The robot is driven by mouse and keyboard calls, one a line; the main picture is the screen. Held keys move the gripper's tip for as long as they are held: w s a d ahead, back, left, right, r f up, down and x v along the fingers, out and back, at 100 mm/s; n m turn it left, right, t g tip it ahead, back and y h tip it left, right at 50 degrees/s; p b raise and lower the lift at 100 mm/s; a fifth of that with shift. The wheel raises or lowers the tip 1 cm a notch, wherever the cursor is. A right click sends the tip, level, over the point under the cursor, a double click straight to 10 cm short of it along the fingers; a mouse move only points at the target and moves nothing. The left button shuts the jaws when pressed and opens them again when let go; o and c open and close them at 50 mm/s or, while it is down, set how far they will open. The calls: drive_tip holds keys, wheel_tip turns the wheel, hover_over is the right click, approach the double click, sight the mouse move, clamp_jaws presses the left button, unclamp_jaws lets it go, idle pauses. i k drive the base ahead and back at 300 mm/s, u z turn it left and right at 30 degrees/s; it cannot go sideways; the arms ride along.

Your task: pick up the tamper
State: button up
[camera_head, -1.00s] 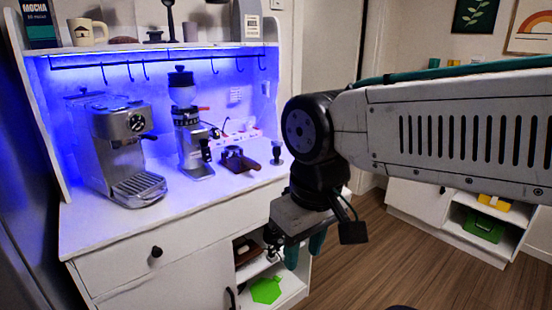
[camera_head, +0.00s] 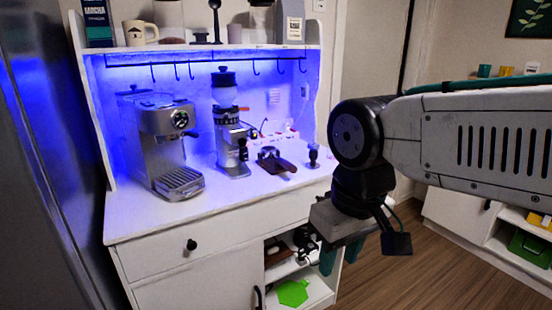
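The tamper (camera_head: 313,156), small with a dark handle and a narrow waist, appears to stand upright at the right end of the white cabinet's counter (camera_head: 235,205). It is right of the portafilter (camera_head: 275,161). My gripper (camera_head: 341,256) hangs from the arm at the right, with its teal fingers pointing down. The fingers look apart, with nothing visible between them. In the picture the gripper is below and slightly right of the tamper, in front of the cabinet's right end. The tamper is not hidden by the arm.
The espresso machine (camera_head: 166,146) stands at the counter's left and the grinder (camera_head: 228,125) in the middle. Hooks and an upper shelf (camera_head: 200,47) with a mug (camera_head: 140,32) are above. An open cubby (camera_head: 318,292) lies below. Wood floor (camera_head: 400,280) is clear at right.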

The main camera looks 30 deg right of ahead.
sight(313, 154)
drive_tip(key=z, duration=0.35)
drive_tip(key=i, duration=0.35)
drive_tip(key=z, duration=0.9)
drive_tip(key=i, duration=1.1)
drive_tip(key=u, duration=0.2)
